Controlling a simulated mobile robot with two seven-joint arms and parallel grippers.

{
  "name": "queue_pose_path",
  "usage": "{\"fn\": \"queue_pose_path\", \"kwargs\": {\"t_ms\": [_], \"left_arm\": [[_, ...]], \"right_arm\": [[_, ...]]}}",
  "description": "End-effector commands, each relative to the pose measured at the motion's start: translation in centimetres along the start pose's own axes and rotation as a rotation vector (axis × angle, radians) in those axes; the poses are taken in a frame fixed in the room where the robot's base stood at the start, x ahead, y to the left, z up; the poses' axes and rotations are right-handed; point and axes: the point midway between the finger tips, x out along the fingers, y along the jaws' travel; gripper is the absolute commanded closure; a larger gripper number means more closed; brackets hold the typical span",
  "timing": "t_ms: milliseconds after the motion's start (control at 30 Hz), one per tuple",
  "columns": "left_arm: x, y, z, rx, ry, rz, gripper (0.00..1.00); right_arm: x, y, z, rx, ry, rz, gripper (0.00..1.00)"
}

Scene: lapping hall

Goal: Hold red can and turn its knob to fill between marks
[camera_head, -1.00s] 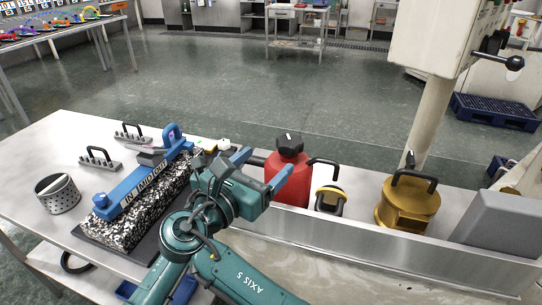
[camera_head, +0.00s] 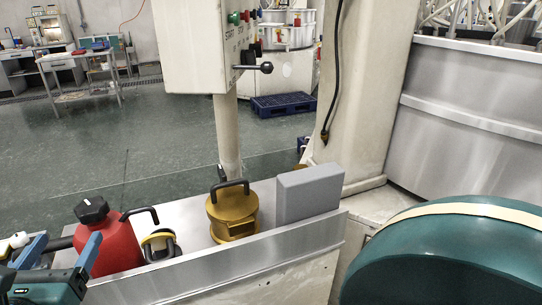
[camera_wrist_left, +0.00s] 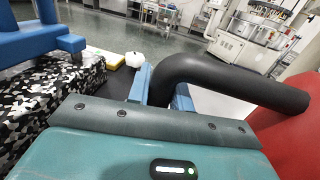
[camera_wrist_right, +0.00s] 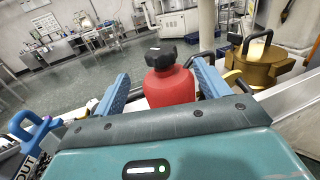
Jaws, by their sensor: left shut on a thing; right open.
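The red can (camera_head: 118,252) stands upright at the left end of the metal-walled bench, with a black knob (camera_head: 91,210) on top. The can (camera_wrist_right: 170,88) and knob (camera_wrist_right: 160,57) show in the right wrist view between the blue fingers of my right gripper (camera_wrist_right: 160,88), which is open, with gaps on both sides. In the left wrist view my left gripper (camera_wrist_left: 160,88) is shut on the can's black curved handle (camera_wrist_left: 230,72). No fill marks are visible.
A yellow-and-black item (camera_head: 158,245), a brass-coloured pot (camera_head: 233,212) with a black handle and a grey block (camera_head: 310,191) stand right of the can. A metal wall (camera_head: 245,266) runs along the front. A control box (camera_head: 208,45) stands behind.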

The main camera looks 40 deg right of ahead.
Motion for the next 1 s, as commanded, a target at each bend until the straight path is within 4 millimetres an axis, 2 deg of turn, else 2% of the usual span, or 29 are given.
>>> {"fn": "queue_pose_path", "kwargs": {"t_ms": [333,367,667,1000], "left_arm": [[0.0,-0.01,-0.02,0.0,0.0,0.0,1.0],[0.0,-0.01,-0.02,0.0,0.0,0.0,0.77],[0.0,0.0,-0.01,0.0,0.0,0.0,0.53],[-0.61,0.08,-0.09,0.002,0.001,0.0,0.53]], "right_arm": [[0.01,0.0,0.0,0.0,0.0,0.0,0.25],[0.01,0.0,0.0,0.0,0.0,0.0,0.25],[0.01,0.0,-0.01,0.0,0.0,0.0,0.25],[0.0,0.0,-0.01,0.0,0.0,0.0,0.25]]}}
